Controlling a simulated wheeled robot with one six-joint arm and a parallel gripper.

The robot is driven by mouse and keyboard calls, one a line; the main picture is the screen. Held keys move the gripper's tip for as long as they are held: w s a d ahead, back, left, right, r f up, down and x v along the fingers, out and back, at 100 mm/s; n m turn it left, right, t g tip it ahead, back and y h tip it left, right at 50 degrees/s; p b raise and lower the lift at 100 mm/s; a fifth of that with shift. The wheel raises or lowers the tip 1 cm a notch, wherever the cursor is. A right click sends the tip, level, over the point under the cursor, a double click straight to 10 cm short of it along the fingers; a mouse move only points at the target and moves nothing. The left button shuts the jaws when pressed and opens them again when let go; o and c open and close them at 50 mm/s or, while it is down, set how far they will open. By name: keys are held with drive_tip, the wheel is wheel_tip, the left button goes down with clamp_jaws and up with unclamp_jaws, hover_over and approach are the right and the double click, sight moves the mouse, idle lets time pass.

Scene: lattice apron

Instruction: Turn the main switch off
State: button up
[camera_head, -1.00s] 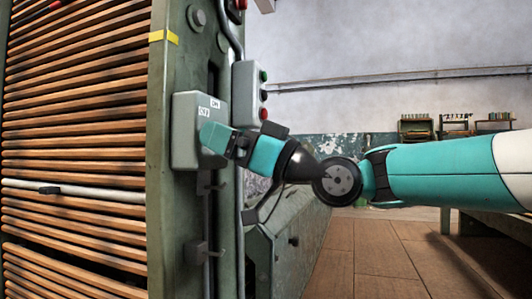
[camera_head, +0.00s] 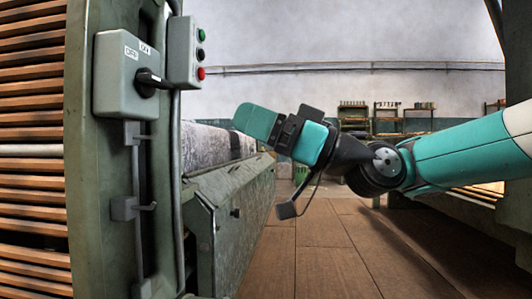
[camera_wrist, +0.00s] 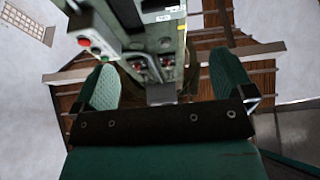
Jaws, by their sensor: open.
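The main switch is a grey box (camera_head: 120,88) on the green machine post, left in the head view. Its black rotary handle (camera_head: 150,83) sticks out from the front towards the right. Two small white labels (camera_head: 138,51) sit above it, too small to read surely. My gripper (camera_head: 243,119) is open and empty, in the air to the right of the handle and clearly apart from it. In the wrist view the two teal fingers stand wide apart with nothing held between them (camera_wrist: 165,80). I cannot make out the switch handle in the wrist view.
A push-button box (camera_head: 186,52) with green and red buttons is beside the switch; a similar box with a red button (camera_wrist: 84,42) shows in the wrist view. Conduit runs below. A green machine bed (camera_head: 225,205) extends behind. Wooden floor (camera_head: 320,250) is open at right.

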drive_tip(key=shift+s+d+f+b, duration=0.1)
drive_tip(key=shift+d+f+b, duration=0.15)
drive_tip(key=shift+d+b, duration=0.3)
drive_tip(key=s+d+f+m+g+h+p, duration=0.3)
drive_tip(key=s+d+m+h+p, duration=0.7)
drive_tip(key=s+d+h+p, duration=1.35)
drive_tip(key=w+a+r+y+p, duration=0.1)
drive_tip(key=a+r+p, duration=0.1)
drive_tip(key=r+p, duration=0.9)
drive_tip(key=w+a+r+t+y+p, duration=0.1)
drive_tip(key=a+r+y+p, duration=0.1)
drive_tip(key=r+p, duration=0.9)
drive_tip(key=w+a+r+y+p, duration=0.2)
drive_tip(key=r+p, duration=1)
drive_tip(key=p, duration=0.5)
drive_tip(key=shift+a+p, duration=0.3)
drive_tip(key=shift+w+r, duration=0.1)
